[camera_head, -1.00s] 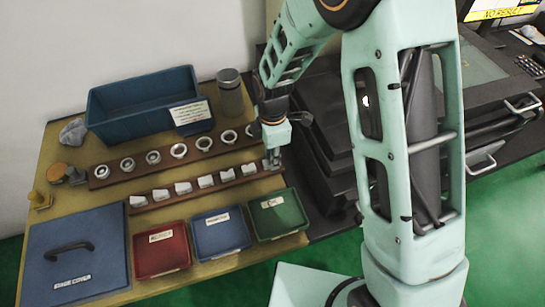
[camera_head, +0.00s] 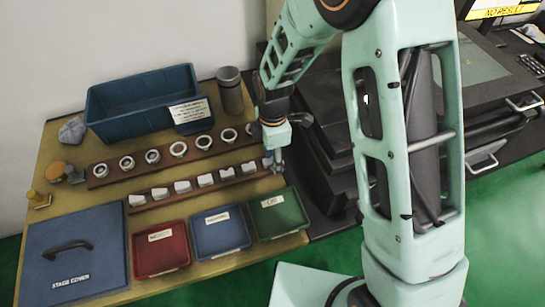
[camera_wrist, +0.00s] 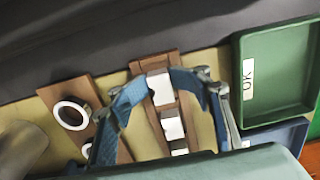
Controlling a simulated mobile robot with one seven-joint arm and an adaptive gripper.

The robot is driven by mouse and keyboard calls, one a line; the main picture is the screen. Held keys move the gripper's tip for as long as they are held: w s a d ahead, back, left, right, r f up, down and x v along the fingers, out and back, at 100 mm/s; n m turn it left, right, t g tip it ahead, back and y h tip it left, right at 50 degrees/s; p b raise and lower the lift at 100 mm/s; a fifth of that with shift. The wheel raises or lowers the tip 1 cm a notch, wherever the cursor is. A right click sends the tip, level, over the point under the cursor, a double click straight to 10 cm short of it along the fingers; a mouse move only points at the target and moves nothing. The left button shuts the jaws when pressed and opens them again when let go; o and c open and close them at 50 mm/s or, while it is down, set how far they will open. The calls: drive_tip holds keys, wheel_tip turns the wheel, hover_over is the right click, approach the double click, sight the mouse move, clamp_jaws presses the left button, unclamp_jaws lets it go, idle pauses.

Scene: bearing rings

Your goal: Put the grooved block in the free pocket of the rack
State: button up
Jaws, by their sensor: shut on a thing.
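My gripper (camera_wrist: 160,84) is shut on a white block (camera_wrist: 158,90) in the wrist view, one finger on each side of it. The block is over the end of the brown wooden rack (camera_wrist: 152,66); I cannot tell whether it is seated or just above. In the head view my gripper (camera_head: 274,167) is at the right end of the front rack (camera_head: 150,202), largely hiding the held block. Several white blocks stand in a row along that rack, one nearby block (camera_wrist: 172,128) showing in the wrist view. The pocket under the held block is hidden.
A rear rack (camera_head: 97,182) holds several rings. A blue bin (camera_head: 105,125) and grey cylinder (camera_head: 230,92) stand behind it. Red (camera_head: 160,255), blue (camera_head: 220,238) and green (camera_head: 277,220) trays and a blue stage cover (camera_head: 95,245) lie in front. Dark equipment (camera_head: 320,150) stands to the right.

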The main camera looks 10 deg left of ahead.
drive_tip(key=shift+s+d, duration=0.1)
wheel_tip(320, 180, up, 13)
drive_tip(key=p, duration=0.2)
drive_tip(key=shift+r, duration=0.15)
idle(0.7)
